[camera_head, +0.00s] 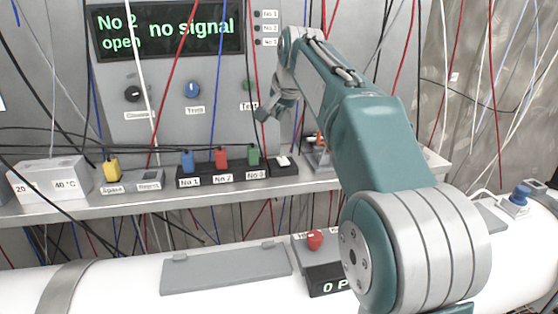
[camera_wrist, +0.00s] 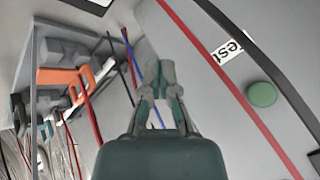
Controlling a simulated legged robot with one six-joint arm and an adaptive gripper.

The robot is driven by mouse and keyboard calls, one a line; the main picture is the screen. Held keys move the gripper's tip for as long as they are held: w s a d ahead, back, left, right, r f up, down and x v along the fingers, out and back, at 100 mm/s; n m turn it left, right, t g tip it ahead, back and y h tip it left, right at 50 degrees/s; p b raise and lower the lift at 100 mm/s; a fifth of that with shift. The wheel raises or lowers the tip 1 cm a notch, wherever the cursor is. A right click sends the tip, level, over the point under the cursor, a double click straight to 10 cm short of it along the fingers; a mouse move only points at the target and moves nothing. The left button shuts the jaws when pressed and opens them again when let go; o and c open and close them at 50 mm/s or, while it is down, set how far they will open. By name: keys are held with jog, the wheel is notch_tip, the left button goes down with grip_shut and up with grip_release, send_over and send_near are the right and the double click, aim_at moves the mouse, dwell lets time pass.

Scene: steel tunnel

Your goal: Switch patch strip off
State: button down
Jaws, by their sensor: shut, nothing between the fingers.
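The black patch strip (camera_head: 222,179) lies on the grey shelf in the head view. It holds a blue plug (camera_head: 187,160), a red plug (camera_head: 221,157) and a green plug (camera_head: 253,155), labelled No 1, No 2 and No 3. A small white switch (camera_head: 283,161) sits in the black block at the strip's right end; I cannot tell its position. My gripper (camera_head: 266,112) is above the strip's right end, apart from it and near the panel. In the wrist view my gripper (camera_wrist: 162,75) is shut and empty. The strip cannot be made out there.
The display (camera_head: 168,30) reads "No 2 open no signal". The green Test button (camera_wrist: 262,94) is right of my gripper in the wrist view. A holder with orange-handled items (camera_wrist: 62,75) is at left. Loose cables hang around. A white box (camera_head: 50,182) stands left on the shelf.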

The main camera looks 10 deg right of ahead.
aim_at(282, 160)
jog(key=f, duration=0.4)
jog(key=s+f, duration=0.1)
jog(key=f, duration=0.2)
jog(key=shift+d, duration=0.2)
jog(key=shift+s+d+f, duration=0.1)
jog(key=shift+d+f, duration=0.1)
jog(key=shift+f, duration=0.7)
jog(key=shift+f, duration=0.1)
dwell(0.6)
